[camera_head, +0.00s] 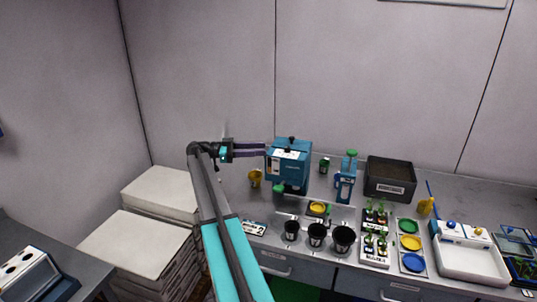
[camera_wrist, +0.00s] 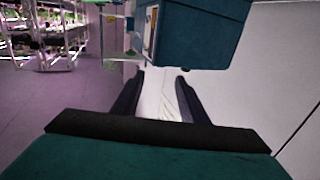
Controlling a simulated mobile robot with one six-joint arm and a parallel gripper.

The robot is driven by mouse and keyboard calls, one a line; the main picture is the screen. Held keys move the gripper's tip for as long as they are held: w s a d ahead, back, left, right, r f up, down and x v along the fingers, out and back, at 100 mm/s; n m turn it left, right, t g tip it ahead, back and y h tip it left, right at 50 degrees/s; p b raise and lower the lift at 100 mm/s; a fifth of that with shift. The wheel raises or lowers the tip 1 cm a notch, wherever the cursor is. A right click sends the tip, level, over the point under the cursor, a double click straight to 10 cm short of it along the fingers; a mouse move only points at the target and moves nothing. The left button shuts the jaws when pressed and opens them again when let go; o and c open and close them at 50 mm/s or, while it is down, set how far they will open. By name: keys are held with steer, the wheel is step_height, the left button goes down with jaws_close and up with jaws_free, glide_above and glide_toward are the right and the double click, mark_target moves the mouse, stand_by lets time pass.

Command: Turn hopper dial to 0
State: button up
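The hopper appears to be the blue boxy machine (camera_head: 302,172) on the bench, with a pale front panel, a dark piece on top and a green part low at its front left. The dial and its setting are too small to make out. My gripper (camera_head: 264,150) is level at the machine's upper left side. In the wrist view, the machine's blue body (camera_wrist: 205,35) fills the top, its pale panel edge-on at the left. My gripper's two dark fingers (camera_wrist: 157,78) are apart with nothing held between them, just short of the machine.
Several black pots (camera_head: 316,236), a blue green-topped dispenser (camera_head: 345,182), a dark bin (camera_head: 390,180) and a yellow cup (camera_head: 255,178) stand on the bench. White stacked sacks (camera_head: 140,245) lie at left. The wall is close behind the machine.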

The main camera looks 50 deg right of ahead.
steer(key=shift+b+v, duration=0.45)
steer(key=shift+v, duration=1.4)
steer(key=shift+w+f, duration=0.1)
